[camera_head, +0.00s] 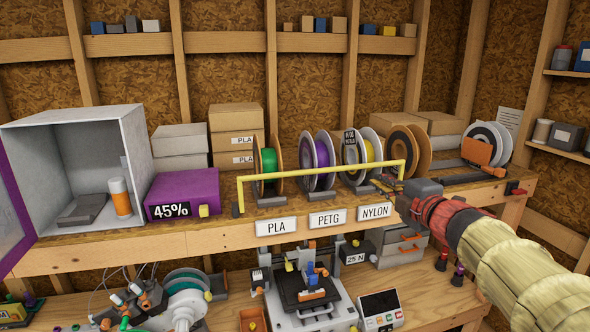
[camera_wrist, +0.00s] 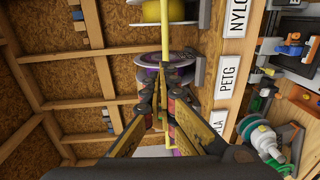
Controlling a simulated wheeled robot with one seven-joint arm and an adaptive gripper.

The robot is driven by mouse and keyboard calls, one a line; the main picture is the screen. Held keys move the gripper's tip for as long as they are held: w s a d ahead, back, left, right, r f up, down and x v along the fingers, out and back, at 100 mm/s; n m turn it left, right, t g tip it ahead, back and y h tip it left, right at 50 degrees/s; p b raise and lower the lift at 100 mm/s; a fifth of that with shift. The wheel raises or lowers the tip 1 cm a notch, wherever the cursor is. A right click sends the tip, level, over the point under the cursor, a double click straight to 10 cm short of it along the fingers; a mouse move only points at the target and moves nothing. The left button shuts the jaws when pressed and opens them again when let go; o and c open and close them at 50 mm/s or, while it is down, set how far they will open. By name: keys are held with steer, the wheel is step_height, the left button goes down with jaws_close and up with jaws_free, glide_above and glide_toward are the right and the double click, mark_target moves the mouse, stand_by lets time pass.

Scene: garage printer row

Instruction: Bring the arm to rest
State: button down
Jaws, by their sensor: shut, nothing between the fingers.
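My gripper (camera_head: 388,183) is at the right end of the spool row in the head view, just above the shelf and close to the yellow rail (camera_head: 320,170). My arm reaches in from the right in a beige and red sleeve. In the wrist view, the fingers of my gripper (camera_wrist: 160,78) come together at their tips, shut and empty. The yellow rail also shows in the wrist view (camera_wrist: 165,35), in line with the tips; I cannot tell whether they touch it.
Behind the rail stand a green spool (camera_head: 268,162), a purple spool (camera_head: 317,160) and a yellow spool (camera_head: 366,152). An orange-clipped spool (camera_head: 480,150) is at right. A purple box (camera_head: 183,192) and open grey cabinet (camera_head: 130,150) are at left. A printer (camera_head: 310,295) stands below.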

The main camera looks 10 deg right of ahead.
steer(key=s+d+f+m+g+h, duration=0.3)
steer(key=d+f+m+h, duration=0.3)
steer(key=d+m, duration=0.3)
steer(key=s+d+f+m+g+h+b, duration=0.25)
steer(key=s+f+m+g, duration=0.2)
steer(key=s+f, duration=0.35)
steer(key=s+a+f+m+g+y+b, duration=0.1)
steer(key=s+a+f+y+b, duration=0.1)
steer(key=s+a+f+b, duration=0.4)
steer(key=s+a+f+m+g+y+b, duration=0.1)
steer(key=s+a+f+m+y+b, duration=0.1)
steer(key=s+a+f+b, duration=0.5)
steer(key=s+a+f+m+g+y+b, duration=0.2)
steer(key=s+a+f+y+b, duration=0.2)
steer(key=a+f, duration=1.1)
step_height(320, 180, down, 6)
steer(key=s+b, duration=0.2)
steer(key=b, duration=0.2)
steer(key=shift+s+a, duration=0.25)
steer(key=shift+a, duration=0.15)
